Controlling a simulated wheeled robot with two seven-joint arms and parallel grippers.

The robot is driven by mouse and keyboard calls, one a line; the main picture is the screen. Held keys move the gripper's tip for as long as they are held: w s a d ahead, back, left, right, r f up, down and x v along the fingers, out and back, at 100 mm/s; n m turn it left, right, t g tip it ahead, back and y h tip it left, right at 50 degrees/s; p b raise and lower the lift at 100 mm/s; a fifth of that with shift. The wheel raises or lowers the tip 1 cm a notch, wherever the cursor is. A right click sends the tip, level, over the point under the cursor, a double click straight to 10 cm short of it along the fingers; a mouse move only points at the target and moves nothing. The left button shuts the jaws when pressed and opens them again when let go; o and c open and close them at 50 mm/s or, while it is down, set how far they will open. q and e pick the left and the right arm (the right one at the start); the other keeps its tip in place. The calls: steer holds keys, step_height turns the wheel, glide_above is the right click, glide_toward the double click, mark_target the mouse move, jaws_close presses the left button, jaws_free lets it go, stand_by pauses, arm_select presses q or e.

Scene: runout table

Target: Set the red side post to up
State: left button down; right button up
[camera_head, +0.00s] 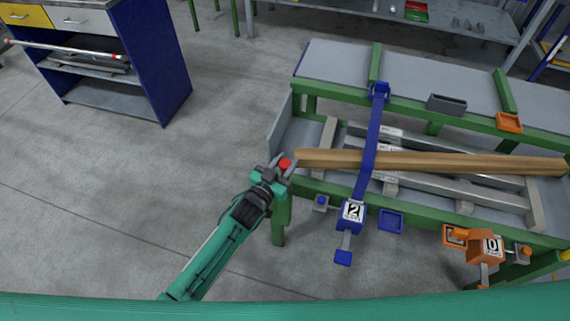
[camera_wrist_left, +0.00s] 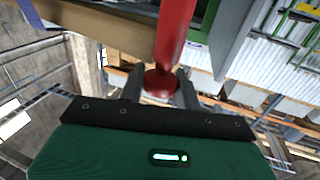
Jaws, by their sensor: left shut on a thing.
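The red side post shows in the head view as a small red round top (camera_head: 285,163) at the left end of the runout table (camera_head: 290,215). In the left wrist view the red post (camera_wrist_left: 174,35) runs from the top of the picture to a wider red end (camera_wrist_left: 160,84). My left gripper (camera_head: 277,172) is at that red end and shut on it; in the left wrist view its fingers (camera_wrist_left: 160,88) stand on both sides of the red end. The lower part of the post is hidden in the head view. My right gripper is not in view.
A long wooden beam (camera_head: 450,163) lies on the table with its left end close to the gripper. A blue arm (camera_head: 371,145) marked 2 crosses over it. Orange parts (camera_head: 487,247) marked 0 are at the right. A blue cabinet (camera_head: 150,55) stands at the upper left. Floor left of the table is clear.

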arm_select(q)
step_height(320, 180, up, 7)
steer(key=p, duration=0.4)
steer(key=shift+f+p, duration=0.1)
steer(key=shift+p, duration=0.25)
step_height(320, 180, up, 8)
steer(key=p, duration=0.6)
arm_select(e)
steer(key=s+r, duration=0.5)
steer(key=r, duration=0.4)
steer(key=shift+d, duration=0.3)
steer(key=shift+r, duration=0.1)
arm_select(q)
steer(key=c, duration=1)
jaws_free()
steer(key=shift+s, duration=0.1)
steer(key=b+v, duration=0.3)
steer(key=v, duration=1)
steer(key=shift+s+a, duration=0.25)
steer(key=shift+s, duration=0.05)
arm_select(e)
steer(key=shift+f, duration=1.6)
